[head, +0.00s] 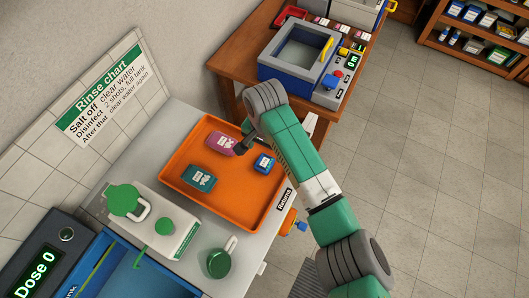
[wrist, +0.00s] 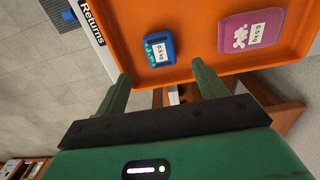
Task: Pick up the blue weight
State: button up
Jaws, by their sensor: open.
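The blue weight (head: 264,163) lies on the orange tray (head: 222,206), near its right side in the head view. In the wrist view the blue weight (wrist: 168,49) bears a white label reading 0.5 kg and sits beyond the fingertips, roughly in line with the gap between them. My gripper (wrist: 160,78) is open, with nothing between its two green fingers. In the head view my gripper (head: 243,148) hangs over the tray, between the pink weight and the blue weight, partly hidden by my arm.
A pink weight (head: 220,143) and a teal weight (head: 199,177) share the tray. A blue-grey basin machine (head: 299,50) stands behind on a wooden table.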

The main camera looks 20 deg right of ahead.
aim_at(265, 162)
notch_tip(265, 162, down, 2)
jog(key=shift+s+f, duration=0.1)
notch_tip(265, 162, down, 5)
jog(key=shift+a+f, duration=0.1)
jog(key=shift+c, duration=0.4)
jog(key=c, duration=1.3)
jog(key=shift+c, duration=0.2)
jog(key=r, duration=0.3)
jog(key=shift+s+a+r, duration=0.15)
jog(key=shift+a+r, duration=0.05)
jog(key=shift+r, duration=0.1)
jog(key=s+a, duration=0.3)
jog(key=s, duration=0.1)
jog(key=s+a+r, duration=0.1)
jog(key=s+a, duration=0.2)
jog(key=s, duration=0.1)
jog(key=s+a, duration=0.3)
jog(key=s, duration=0.1)
jog(key=shift+a+r, duration=0.25)
jog(key=shift+a, duration=0.05)
